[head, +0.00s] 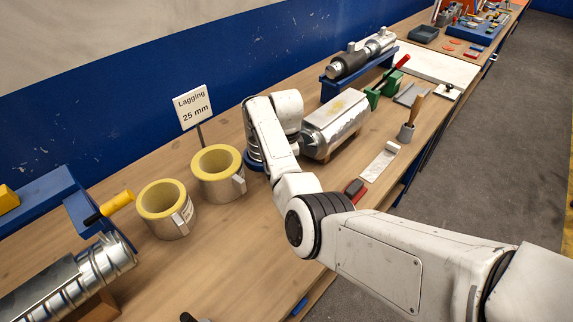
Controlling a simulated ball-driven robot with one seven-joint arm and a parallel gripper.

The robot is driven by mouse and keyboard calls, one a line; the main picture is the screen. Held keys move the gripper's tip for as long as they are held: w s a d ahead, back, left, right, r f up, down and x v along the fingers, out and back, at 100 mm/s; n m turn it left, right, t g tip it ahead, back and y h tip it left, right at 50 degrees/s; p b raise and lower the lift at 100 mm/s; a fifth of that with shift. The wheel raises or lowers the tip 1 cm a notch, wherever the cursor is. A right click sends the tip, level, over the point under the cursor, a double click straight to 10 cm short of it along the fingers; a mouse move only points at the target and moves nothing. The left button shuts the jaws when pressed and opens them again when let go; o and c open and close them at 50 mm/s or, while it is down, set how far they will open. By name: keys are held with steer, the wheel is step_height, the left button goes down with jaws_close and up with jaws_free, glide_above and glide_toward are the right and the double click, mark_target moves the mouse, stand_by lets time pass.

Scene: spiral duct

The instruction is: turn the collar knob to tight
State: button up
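My white arm reaches in from the lower right and bends up over the bench. My gripper does not show; the arm's far links hide whatever is at its end. Behind those links, a silver cylinder (251,147) on a blue base is partly covered. A ribbed silver spiral duct (104,262) lies at the lower left, cut by the frame edge. I cannot make out the collar knob or its setting. A small dark piece (188,317) shows at the bottom edge, too cut off to identify.
Two yellow-lined rings (168,228) (218,188) stand by a "Lagging 25 mm" sign (193,107). A yellow-handled tool (116,204) is at left. Bare bench shows in front of the rings.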

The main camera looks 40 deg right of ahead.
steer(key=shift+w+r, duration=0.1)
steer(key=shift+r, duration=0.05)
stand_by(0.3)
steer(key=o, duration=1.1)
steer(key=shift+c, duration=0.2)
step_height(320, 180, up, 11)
steer(key=b, duration=0.2)
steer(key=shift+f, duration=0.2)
